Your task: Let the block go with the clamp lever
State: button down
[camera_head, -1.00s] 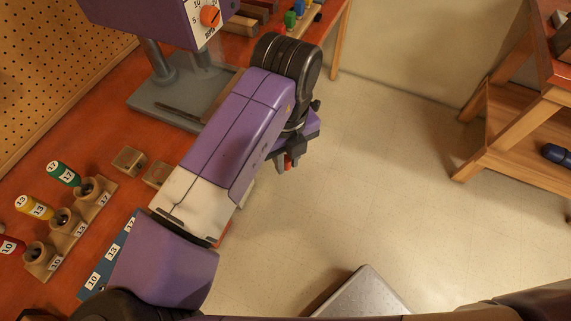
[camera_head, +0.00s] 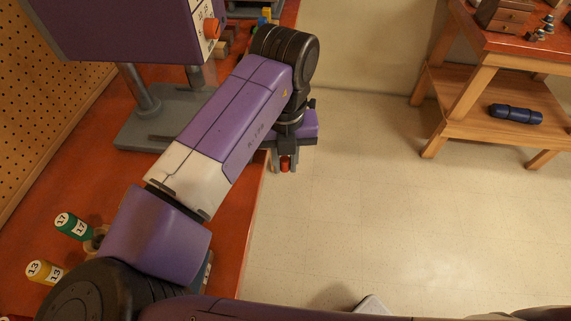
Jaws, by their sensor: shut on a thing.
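My gripper (camera_head: 285,163) points down beside the table's right edge, with pale floor behind it in the view. It is shut on a small red thing (camera_head: 285,167), of which only a little shows between the fingers. I cannot tell whether this is the clamp lever. The block and its clamp cannot be made out; my purple and white arm covers much of the table.
A purple machine (camera_head: 120,28) with an orange-red knob stands on a grey base (camera_head: 150,135) on the red table (camera_head: 225,240). Green (camera_head: 73,226) and yellow (camera_head: 45,271) numbered cylinders lie at left. A wooden stand (camera_head: 490,95) is at right; floor between is clear.

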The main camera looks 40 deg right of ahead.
jog(key=shift+w, duration=0.1)
dwell(0.5)
jog(key=c, duration=1.3)
grip_release()
jog(key=shift+r+b, duration=0.3)
jog(key=shift+r, duration=3.65)
